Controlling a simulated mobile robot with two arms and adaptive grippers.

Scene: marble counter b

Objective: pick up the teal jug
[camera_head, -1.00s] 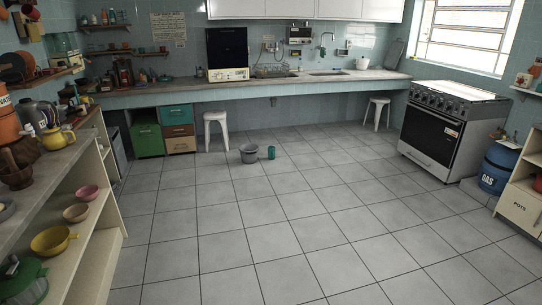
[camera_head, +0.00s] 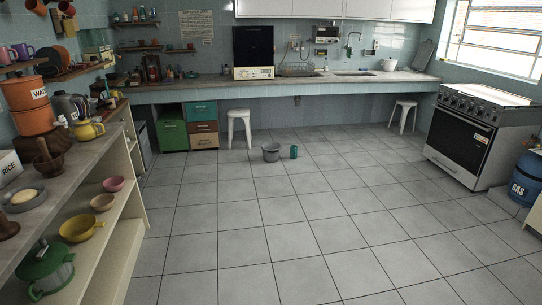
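A small teal upright vessel, which looks like the teal jug (camera_head: 294,152), stands on the tiled floor near the far counter. Neither of my grippers is in the head view.
A shelf unit (camera_head: 125,255) runs along the left, holding a green lidded vessel (camera_head: 45,268) and a yellow pan (camera_head: 82,228). White stools (camera_head: 239,127), a stove (camera_head: 465,140) and a blue gas cylinder (camera_head: 527,178) stand around. The middle floor is clear.

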